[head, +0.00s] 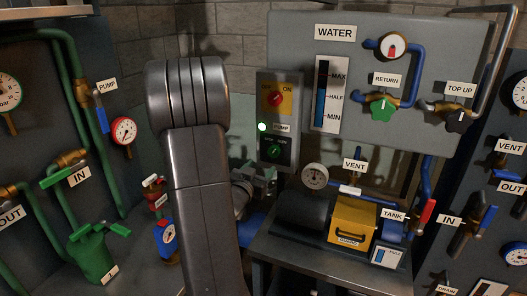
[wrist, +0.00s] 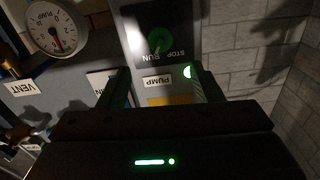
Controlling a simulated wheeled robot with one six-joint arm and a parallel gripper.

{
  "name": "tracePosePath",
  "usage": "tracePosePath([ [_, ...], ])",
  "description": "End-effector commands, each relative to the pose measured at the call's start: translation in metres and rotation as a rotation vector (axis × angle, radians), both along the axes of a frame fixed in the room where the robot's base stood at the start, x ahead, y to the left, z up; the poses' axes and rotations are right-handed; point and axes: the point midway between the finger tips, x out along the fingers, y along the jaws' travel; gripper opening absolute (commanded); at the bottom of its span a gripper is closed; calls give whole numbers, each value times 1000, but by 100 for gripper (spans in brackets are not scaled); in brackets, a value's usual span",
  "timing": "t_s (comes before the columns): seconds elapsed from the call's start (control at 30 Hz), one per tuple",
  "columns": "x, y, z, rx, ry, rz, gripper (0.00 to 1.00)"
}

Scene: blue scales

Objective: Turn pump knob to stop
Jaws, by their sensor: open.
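The pump knob (head: 274,149) is green and sits on a black plate in the lower part of the grey pump box, under the PUMP label. In the wrist view the knob (wrist: 160,40) appears upside down with its STOP and RUN markings. My gripper (head: 264,180) is just below and in front of the knob in the head view, its fingers apart. In the wrist view my gripper (wrist: 158,82) is open and empty, and the knob shows beyond the gap between the fingers, apart from them.
A lit green lamp (head: 262,127) and a red knob on a yellow plate (head: 276,98) are on the same box. My arm hides part of the left.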

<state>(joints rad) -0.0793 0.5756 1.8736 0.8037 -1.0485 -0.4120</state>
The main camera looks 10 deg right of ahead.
Motion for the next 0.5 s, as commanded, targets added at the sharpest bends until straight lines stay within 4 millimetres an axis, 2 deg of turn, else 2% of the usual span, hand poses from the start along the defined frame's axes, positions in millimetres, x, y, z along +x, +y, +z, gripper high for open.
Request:
tracePosePath([
  [0.3, 57, -39, 2, -1, 1, -2, 59],
  [0.5, 81, -55, 2, -1, 0, -1, 59],
])
